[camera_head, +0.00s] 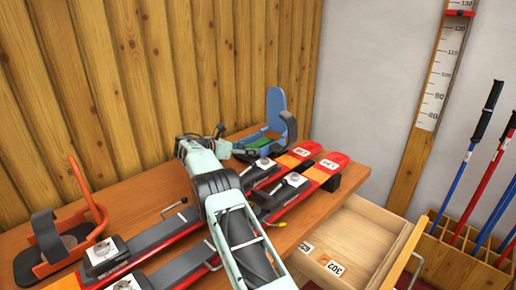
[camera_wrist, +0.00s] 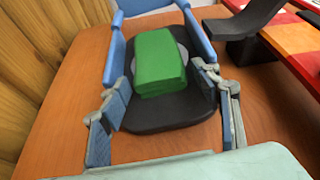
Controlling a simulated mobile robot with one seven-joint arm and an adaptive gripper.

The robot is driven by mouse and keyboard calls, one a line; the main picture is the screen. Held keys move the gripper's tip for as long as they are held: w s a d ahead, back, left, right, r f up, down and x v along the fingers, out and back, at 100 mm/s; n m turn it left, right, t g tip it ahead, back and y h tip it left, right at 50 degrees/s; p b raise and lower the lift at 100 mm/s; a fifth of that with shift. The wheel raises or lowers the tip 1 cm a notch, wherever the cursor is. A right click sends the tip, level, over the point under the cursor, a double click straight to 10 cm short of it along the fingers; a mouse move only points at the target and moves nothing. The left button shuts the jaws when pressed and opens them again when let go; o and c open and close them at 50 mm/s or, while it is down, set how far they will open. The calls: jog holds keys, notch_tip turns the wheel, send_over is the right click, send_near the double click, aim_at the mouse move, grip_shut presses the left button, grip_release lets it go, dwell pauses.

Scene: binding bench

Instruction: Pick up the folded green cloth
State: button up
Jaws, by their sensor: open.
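The folded green cloth (camera_wrist: 158,62) is a small block resting on the black base of a blue binding (camera_wrist: 197,40). In the head view the cloth (camera_head: 258,142) shows as a thin green patch in the blue binding (camera_head: 275,104) at the bench's back right. My gripper (camera_wrist: 163,92) is open, its fingers apart to the left and right on the near side of the cloth. The cloth lies ahead between their lines, and nothing is held. In the head view my gripper (camera_head: 234,143) is just left of the binding, partly hidden by my arm.
Red-and-black skis (camera_head: 325,168) lie across the wooden bench (camera_head: 150,193). An orange binding (camera_head: 50,255) stands at the left. An open drawer (camera_head: 352,232) sticks out at the right, near a rack of poles (camera_head: 470,243). A plank wall (camera_head: 150,80) closes the back.

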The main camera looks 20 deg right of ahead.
jog(key=c, duration=0.8)
